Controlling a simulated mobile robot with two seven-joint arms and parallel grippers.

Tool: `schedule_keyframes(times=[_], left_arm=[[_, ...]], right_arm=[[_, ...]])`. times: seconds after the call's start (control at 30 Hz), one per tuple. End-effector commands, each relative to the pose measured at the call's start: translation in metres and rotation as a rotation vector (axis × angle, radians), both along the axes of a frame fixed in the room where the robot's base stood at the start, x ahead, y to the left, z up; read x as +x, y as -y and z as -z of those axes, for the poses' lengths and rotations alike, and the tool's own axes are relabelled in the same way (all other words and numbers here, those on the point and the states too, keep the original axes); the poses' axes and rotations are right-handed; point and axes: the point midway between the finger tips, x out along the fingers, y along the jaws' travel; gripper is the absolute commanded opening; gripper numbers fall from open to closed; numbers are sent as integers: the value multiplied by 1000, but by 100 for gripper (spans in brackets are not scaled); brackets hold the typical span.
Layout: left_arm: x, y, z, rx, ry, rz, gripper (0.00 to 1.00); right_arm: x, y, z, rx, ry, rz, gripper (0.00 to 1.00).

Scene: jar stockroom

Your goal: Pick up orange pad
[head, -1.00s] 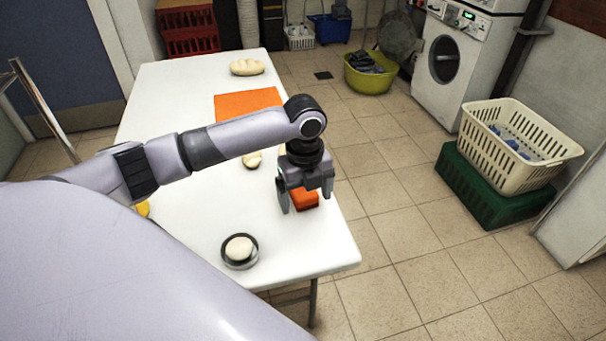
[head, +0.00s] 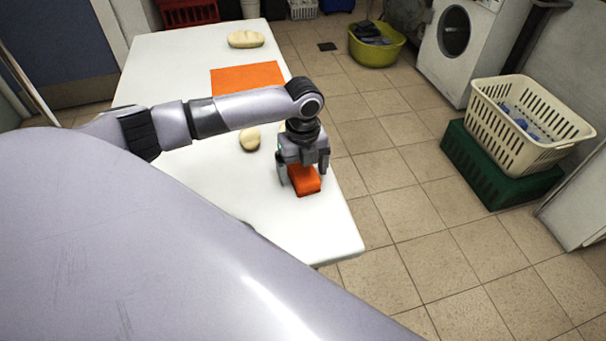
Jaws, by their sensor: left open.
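The orange pad (head: 306,181) is a small block lying on the white table (head: 210,190) near its right edge. My left gripper (head: 303,178) is over the pad and points down, with its fingers open on either side of it. The gripper hides the far part of the pad. I cannot tell whether the fingers touch it. My right gripper is not in view.
An orange sheet (head: 246,77) lies flat on the table behind my left arm. A cream basket (head: 525,125) stands on a green crate (head: 490,170) at the right.

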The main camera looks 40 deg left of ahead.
Motion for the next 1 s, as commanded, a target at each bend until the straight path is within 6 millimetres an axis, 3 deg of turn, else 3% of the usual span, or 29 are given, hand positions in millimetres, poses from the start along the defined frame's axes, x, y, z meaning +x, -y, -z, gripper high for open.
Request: schedule_keyframes(times=[0.27, 0.4, 0.43, 0.77, 1.0], left_arm=[[0, 0, 3, 0, 0, 1, 86], [0, 0, 3, 0, 0, 1, 41], [0, 0, 3, 0, 0, 1, 33], [0, 0, 1, -1, 1, 1, 33], [1, 0, -23, -2, 4, 2, 33]], right_arm=[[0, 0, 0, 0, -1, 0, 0], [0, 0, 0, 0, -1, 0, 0], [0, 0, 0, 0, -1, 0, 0], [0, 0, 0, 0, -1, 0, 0], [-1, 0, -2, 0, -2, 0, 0]])
